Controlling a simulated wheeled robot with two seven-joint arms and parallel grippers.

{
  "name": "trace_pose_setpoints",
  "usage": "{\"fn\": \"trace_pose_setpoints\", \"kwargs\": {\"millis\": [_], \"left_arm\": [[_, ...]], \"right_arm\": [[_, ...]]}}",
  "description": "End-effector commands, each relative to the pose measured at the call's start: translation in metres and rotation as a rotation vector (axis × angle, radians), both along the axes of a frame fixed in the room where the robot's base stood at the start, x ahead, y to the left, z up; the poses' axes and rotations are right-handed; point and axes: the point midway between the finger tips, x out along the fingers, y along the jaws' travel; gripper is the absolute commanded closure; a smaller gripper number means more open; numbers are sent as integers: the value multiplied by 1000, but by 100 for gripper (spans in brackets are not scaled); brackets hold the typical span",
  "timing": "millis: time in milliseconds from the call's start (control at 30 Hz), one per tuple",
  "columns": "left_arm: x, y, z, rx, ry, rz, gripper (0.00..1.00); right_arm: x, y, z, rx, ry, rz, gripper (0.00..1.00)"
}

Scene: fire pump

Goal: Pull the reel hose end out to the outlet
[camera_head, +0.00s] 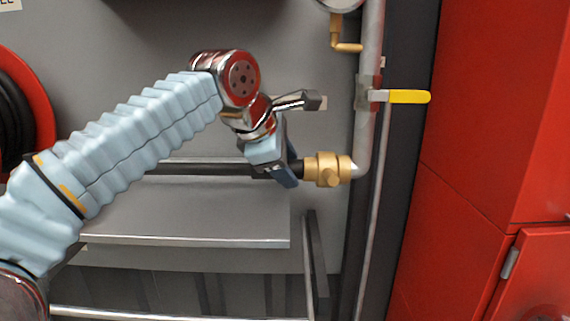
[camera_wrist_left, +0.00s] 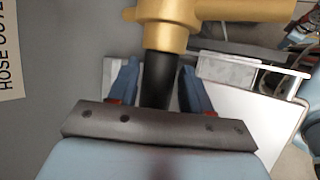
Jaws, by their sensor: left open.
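The black hose end (camera_wrist_left: 157,80) points into the brass outlet fitting (camera_wrist_left: 165,22) in the left wrist view and appears to meet it. In the head view the brass outlet (camera_head: 328,169) sits at the foot of the grey pipe, with a short black piece of hose (camera_head: 297,168) at its left. My left gripper (camera_head: 286,174) is just left of the outlet. Its fingers (camera_wrist_left: 158,90) stand on either side of the hose, open, with a gap on each side. The red hose reel (camera_head: 42,95) with black hose is at the left edge. My right gripper is not in view.
A vertical grey pipe (camera_head: 371,45) carries a yellow-handled valve (camera_head: 408,97) above the outlet. A grey metal shelf (camera_head: 190,242) lies below my arm. Red cabinets (camera_head: 490,120) fill the right side. A partly cut-off sign (camera_wrist_left: 9,50) is on the wall.

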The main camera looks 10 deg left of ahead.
Motion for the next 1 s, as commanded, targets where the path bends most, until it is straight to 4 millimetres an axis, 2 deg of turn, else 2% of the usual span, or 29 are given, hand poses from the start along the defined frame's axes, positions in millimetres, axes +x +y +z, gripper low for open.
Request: {"fn": "trace_pose_setpoints", "kwargs": {"millis": [167,267,467,700,833,1000], "left_arm": [[-1,2,2,0,0,2,51],[-7,4,10,0,-1,2,51],[-33,15,46,-1,-4,1,51],[-65,28,86,-2,-3,0,51],[-75,33,99,-2,-2,0,51],[-81,35,106,0,-1,0,51]], "right_arm": [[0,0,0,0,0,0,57],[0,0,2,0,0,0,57],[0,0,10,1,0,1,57],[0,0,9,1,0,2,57],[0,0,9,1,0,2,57],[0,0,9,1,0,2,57]]}}
